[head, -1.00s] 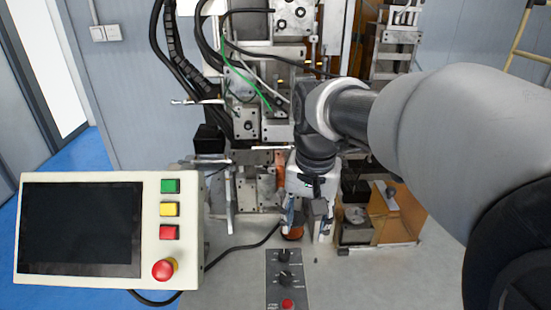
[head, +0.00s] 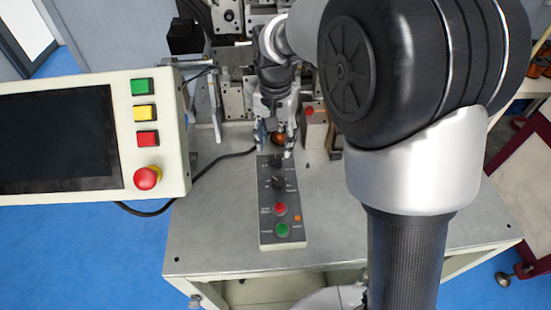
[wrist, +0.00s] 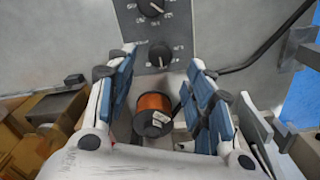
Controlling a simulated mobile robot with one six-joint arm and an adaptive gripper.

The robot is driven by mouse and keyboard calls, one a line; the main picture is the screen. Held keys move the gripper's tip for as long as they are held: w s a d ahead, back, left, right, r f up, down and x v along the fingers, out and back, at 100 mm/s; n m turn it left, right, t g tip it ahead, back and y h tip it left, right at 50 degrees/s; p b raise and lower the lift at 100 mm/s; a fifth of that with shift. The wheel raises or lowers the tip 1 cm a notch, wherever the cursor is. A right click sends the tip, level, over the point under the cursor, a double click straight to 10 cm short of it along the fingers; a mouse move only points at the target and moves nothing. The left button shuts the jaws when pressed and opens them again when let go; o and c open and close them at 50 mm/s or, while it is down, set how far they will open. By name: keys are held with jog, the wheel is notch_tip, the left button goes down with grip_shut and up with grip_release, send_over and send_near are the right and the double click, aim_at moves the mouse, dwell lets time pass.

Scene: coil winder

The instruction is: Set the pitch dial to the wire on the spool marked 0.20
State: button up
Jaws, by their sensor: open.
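A grey control panel (head: 268,222) on the bench carries two black dials, an upper dial (head: 276,161) and a lower dial (head: 279,183). In the wrist view a near dial (wrist: 160,55) lies between my fingertips in the picture, with a farther dial (wrist: 150,8) beyond. The dial lettering is too small to read. A spool of copper-coloured wire (wrist: 154,103) with a white label shows between my fingers in the wrist view; its marking is unreadable. It also shows in the head view (head: 279,138). My gripper (head: 275,151) is open over the panel's far end, holding nothing.
The panel has a red button (head: 280,208), a green button (head: 282,230) and a small orange light (head: 297,218). A screen console (head: 115,188) with coloured buttons stands at left. A black cable (head: 220,160) runs beside the panel. The bench (head: 215,225) is clear left of the panel.

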aim_at(276, 159)
notch_tip(276, 159, down, 6)
jog(key=shift+b, duration=0.75)
jog(key=shift+c, duration=0.3)
jog(key=c, duration=1)
